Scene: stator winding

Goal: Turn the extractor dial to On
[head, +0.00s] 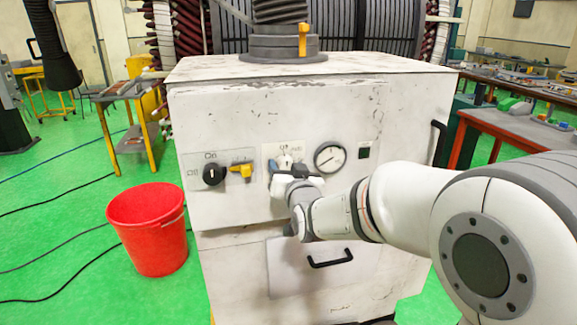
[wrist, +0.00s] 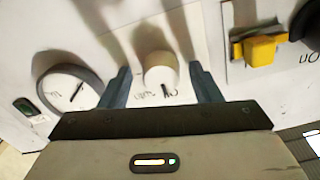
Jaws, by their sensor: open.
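A round white dial (head: 284,161) sits on the front panel of a worn white cabinet (head: 300,100), under small lettering I cannot read surely. In the wrist view the white dial (wrist: 160,74) stands between the two fingers of my gripper (wrist: 160,70). The fingers are open, one on each side, with gaps visible. A dark mark on the dial points toward the lettering. In the head view my gripper (head: 293,173) is at the panel and covers the dial's lower part. A black dial (head: 213,173) marked "On" above sits further left. No label names the extractor.
A yellow handle (head: 242,170) sits between the dials. A round gauge (head: 330,157) and a small dark switch (head: 364,152) are to the right. A black drawer handle (head: 330,258) is below. A red bucket (head: 147,228) stands on the green floor at left.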

